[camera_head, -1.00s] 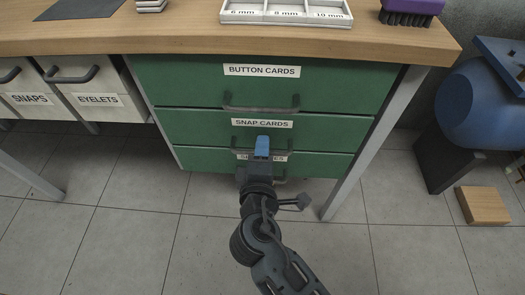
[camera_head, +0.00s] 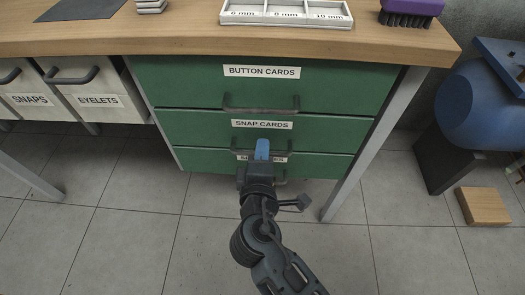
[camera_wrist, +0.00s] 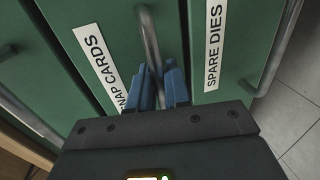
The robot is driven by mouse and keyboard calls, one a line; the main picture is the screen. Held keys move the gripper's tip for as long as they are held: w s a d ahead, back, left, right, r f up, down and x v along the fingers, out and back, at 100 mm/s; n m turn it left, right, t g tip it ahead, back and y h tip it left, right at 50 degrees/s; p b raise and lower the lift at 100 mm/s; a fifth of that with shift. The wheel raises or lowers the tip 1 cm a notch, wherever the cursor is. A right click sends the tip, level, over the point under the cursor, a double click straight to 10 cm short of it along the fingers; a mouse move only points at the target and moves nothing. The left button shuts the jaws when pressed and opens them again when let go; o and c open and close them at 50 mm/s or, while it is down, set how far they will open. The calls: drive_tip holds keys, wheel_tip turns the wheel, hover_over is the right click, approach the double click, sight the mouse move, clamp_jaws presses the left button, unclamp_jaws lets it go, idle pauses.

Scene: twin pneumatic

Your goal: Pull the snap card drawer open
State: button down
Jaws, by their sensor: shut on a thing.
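The green snap card drawer (camera_head: 200,128) is the middle one of three, with a white SNAP CARDS label (camera_head: 262,124). Its front looks flush with the drawers around it. Its dark bar handle (camera_head: 283,150) also shows in the wrist view (camera_wrist: 150,38), running down between the blue fingers. My gripper (camera_head: 262,150) is shut on this handle, with a finger on each side of it in the wrist view (camera_wrist: 162,88). The gripped part of the bar is partly hidden by the fingers.
The button cards drawer (camera_head: 180,82) is above and the spare dies drawer (camera_head: 325,164) is below, its label partly hidden by my gripper. A table leg (camera_head: 365,150) stands to the right. The tiled floor (camera_head: 130,240) in front is clear.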

drive_tip(key=shift+s, duration=0.1)
drive_tip(key=f+v, duration=0.2)
drive_tip(key=v, duration=0.8)
drive_tip(key=s+f+p+v, duration=0.1)
drive_tip(key=f+v, duration=0.1)
drive_tip(key=v, duration=0.9)
drive_tip(key=shift+f, duration=0.2)
drive_tip(key=shift+d, duration=0.1)
drive_tip(key=c, duration=1.2)
unclamp_jaws()
drive_tip(key=shift+c, duration=0.2)
drive_tip(key=p+v, duration=0.1)
drive_tip(key=v, duration=0.6)
drive_tip(key=shift+s, duration=0.35)
